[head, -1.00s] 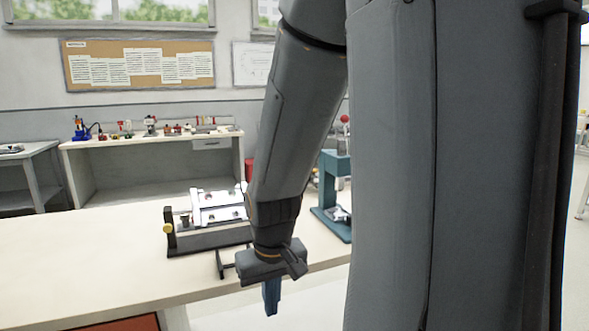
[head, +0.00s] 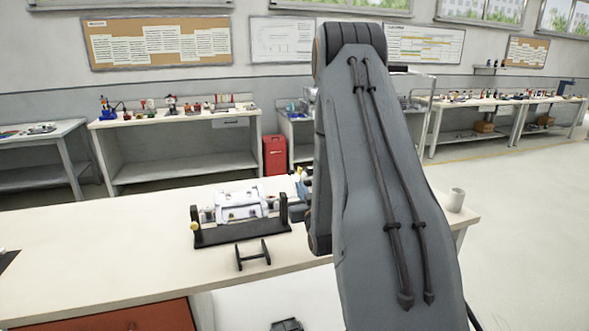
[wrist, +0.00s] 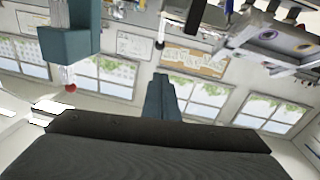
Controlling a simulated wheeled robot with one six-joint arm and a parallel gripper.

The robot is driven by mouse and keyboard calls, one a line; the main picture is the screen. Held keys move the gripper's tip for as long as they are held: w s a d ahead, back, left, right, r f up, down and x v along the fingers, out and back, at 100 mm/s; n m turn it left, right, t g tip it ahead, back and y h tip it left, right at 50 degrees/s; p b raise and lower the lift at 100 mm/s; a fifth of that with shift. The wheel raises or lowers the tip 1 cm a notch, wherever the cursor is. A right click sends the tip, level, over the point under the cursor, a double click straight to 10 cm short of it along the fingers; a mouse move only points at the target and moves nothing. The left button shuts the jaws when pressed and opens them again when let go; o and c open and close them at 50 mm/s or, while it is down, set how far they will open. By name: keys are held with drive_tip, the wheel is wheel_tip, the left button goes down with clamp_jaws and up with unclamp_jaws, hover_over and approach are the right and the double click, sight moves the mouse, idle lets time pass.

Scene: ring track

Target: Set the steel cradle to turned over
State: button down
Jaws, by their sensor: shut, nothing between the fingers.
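The steel cradle (head: 238,206) is a pale metal frame held between two dark end posts on a black base, with a yellow knob at its left end. It stands on the bench near its front edge, and its plate looks roughly level in the head view. In the wrist view, which is upside down, part of it shows at the upper right (wrist: 285,40). My gripper (wrist: 162,97) shows its blue-grey fingers closed together, with nothing between them. It is apart from the cradle. In the head view my arm hides most of it.
A small black handle-like bracket (head: 253,255) stands in front of the cradle. A teal press (wrist: 68,45) shows in the wrist view. The left part of the bench top (head: 110,255) is clear.

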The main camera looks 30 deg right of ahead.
drive_tip(key=p, duration=0.4)
approach(292, 175)
wheel_tip(292, 175, up, 5)
drive_tip(key=w, duration=0.3)
drive_tip(key=shift+w+d+f+p, duration=0.3)
drive_tip(key=shift+w+d+f, duration=0.15)
drive_tip(key=shift+w+f, duration=0.3)
drive_tip(key=shift+w+d+f+p, duration=0.25)
drive_tip(key=shift+w+d+f, duration=0.2)
drive_tip(key=shift+w+f, duration=0.3)
drive_tip(key=shift+w+a, duration=0.1)
drive_tip(key=shift+w, duration=0.15)
